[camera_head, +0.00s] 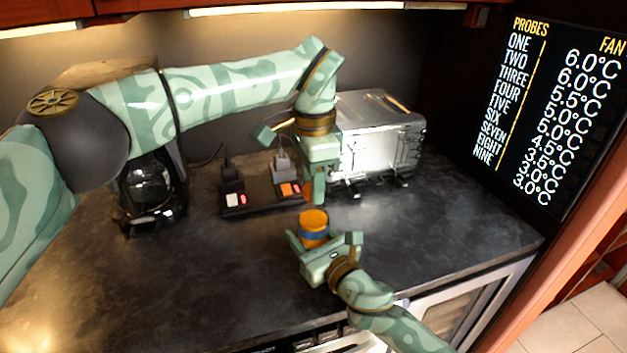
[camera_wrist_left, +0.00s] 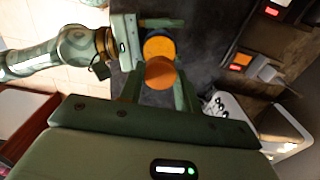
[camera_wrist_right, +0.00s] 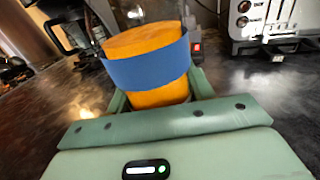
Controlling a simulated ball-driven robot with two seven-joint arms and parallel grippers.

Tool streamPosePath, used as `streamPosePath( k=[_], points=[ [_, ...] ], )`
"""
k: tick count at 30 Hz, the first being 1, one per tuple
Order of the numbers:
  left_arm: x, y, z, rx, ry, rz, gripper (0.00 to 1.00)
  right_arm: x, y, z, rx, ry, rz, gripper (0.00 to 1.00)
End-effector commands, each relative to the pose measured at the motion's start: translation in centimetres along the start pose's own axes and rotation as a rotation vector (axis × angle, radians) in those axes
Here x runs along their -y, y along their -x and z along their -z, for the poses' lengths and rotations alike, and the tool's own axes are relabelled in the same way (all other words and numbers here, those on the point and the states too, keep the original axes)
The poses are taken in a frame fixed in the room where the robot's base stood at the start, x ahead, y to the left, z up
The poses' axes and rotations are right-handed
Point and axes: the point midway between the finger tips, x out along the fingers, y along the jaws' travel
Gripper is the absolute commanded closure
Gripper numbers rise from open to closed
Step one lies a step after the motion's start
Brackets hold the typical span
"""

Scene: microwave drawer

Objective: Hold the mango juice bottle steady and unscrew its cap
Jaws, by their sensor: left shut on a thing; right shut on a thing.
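The mango juice bottle (camera_head: 313,223) is orange with a blue band and stands roughly upright over the counter. My right gripper (camera_head: 322,242) is shut around its lower part. The bottle (camera_wrist_right: 150,70) fills the middle of the right wrist view, and its top is plain orange with no cap on it. My left gripper (camera_head: 314,190) points down just above the bottle and is shut on the orange-brown cap (camera_head: 308,189). In the left wrist view the cap (camera_wrist_left: 160,73) sits between the fingers, apart from the bottle top (camera_wrist_left: 159,46). The bottle's base is hidden by my right gripper.
A silver toaster oven (camera_head: 378,140) stands behind at the right. A coffee maker (camera_head: 150,188) stands at the left. A power strip (camera_head: 258,198) with plugs lies behind the bottle. The dark counter (camera_head: 220,285) is clear in front and to the right.

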Motion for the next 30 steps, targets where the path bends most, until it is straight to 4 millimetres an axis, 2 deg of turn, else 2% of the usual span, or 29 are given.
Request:
streamPosePath(
  k=[20,30],
  points=[
    [0.1,2.1,0.0,0.000,0.001,0.002,0.94,0.0,0.0,0.1,-0.002,-0.001,0.000,1.00],
    [0.0,2.2,0.0,0.000,-0.001,0.000,0.94,0.0,0.0,0.1,-0.002,-0.001,0.000,1.00]
  ],
)
